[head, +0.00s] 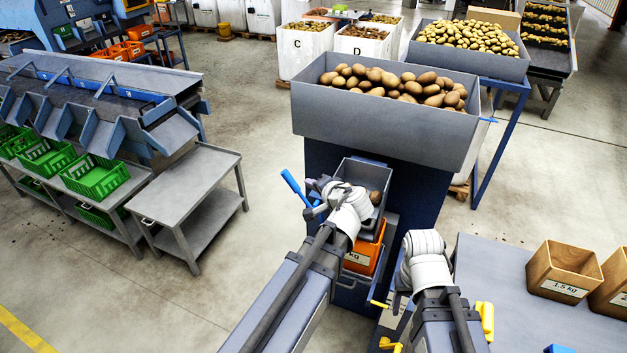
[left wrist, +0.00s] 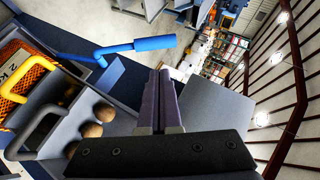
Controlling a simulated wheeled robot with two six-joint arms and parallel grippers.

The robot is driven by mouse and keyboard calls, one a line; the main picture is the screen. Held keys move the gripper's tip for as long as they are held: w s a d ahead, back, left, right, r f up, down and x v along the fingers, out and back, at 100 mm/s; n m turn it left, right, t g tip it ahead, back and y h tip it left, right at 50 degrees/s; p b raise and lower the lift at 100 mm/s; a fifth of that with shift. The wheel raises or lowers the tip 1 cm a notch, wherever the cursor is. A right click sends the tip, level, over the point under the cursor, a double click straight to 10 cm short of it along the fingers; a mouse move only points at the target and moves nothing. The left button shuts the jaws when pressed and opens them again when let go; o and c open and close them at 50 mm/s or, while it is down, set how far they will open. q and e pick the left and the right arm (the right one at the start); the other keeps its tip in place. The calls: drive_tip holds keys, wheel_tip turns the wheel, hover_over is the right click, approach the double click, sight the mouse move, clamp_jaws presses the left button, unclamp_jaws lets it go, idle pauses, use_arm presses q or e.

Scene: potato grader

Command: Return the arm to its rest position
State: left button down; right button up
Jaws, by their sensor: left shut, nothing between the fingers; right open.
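My left gripper (head: 314,203) is beside a blue-handled lever (head: 293,188) in the head view. In the left wrist view its two dark fingers (left wrist: 166,98) are shut with nothing between them. The lever's blue grip (left wrist: 140,47) is beyond the fingertips, apart from them. My left arm reaches in over the machine's front. My right gripper (head: 395,300) is lower, right of the orange bin; it is open, and its fingers are mostly hidden by the wrist.
A grey pan (head: 345,168) with potatoes stands above a labelled orange bin (head: 362,257). A large grey hopper (head: 385,122) of potatoes is behind. A grey side table (head: 190,162) is left; wooden boxes (head: 563,271) stand on a table at right. Open floor lies at left.

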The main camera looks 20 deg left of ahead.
use_arm(q)
drive_tip(key=s+d+f+g+h+b, duration=0.4)
drive_tip(key=s+d+f+b, duration=0.2)
drive_tip(key=s+d+f, duration=0.3)
drive_tip(key=s+d+f+g+h+b, duration=0.4)
drive_tip(key=s+d+f+b, duration=0.2)
drive_tip(key=s+d+f, duration=0.4)
drive_tip(key=shift+s+d+f, duration=0.3)
drive_tip(key=shift+d+f, duration=0.35)
drive_tip(key=shift+f, duration=1.7)
